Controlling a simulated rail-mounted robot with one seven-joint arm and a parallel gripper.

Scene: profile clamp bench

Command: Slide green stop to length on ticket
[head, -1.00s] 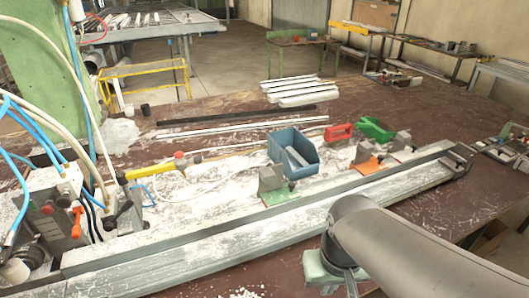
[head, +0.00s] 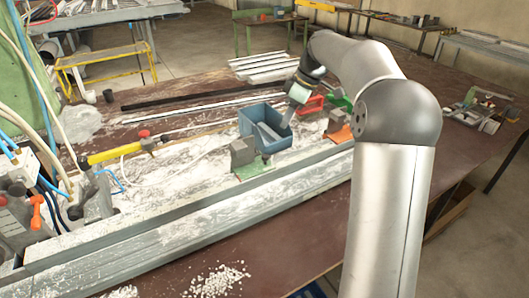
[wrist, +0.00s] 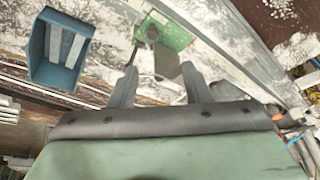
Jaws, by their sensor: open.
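The green stop (head: 254,168), a grey block on a green base, stands beside the long grey rail (head: 160,212) in the head view. In the wrist view the green stop (wrist: 167,36) is at the top, just beyond my fingertips. My gripper (wrist: 160,78) is open, with its two dark fingers apart and nothing clamped between them. In the head view my gripper (head: 299,90) is above the bench behind the blue bin, small and partly unclear. I cannot make out a ticket with a readable length.
The blue bin (head: 281,138) holding pale pieces stands behind the green stop; it is at the left in the wrist view (wrist: 38,70). An orange-based stop (head: 341,133) is farther right. A red holder (head: 312,104), dark bar and pale profiles lie behind. A yellow-handled tool (head: 110,154) lies left.

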